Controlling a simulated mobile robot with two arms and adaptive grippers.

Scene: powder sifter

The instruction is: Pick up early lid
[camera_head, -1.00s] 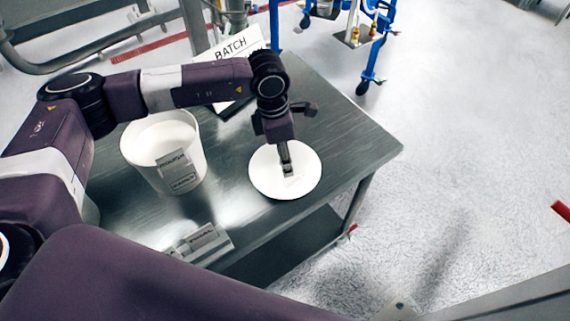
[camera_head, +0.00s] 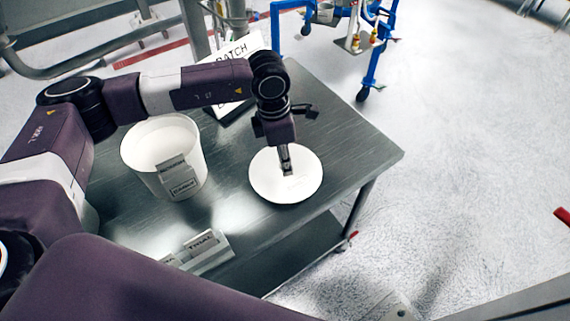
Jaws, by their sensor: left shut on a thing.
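A round white lid (camera_head: 303,183) is near the right end of the steel table (camera_head: 345,150). My left gripper (camera_head: 287,170) points down onto the middle of the lid and is shut on it, at what looks like a small grip on its top. I cannot tell whether the lid is resting on the table or just above it. A white open bucket (camera_head: 160,175) with a label on its front stands left of the lid on the same table. My right gripper is not in view.
Small label holders (camera_head: 205,250) stand at the table's front edge. A batch sign (camera_head: 236,52) stands at the back, partly behind my left arm. A blue wheeled frame (camera_head: 378,45) stands on the floor beyond. The table's right end is clear.

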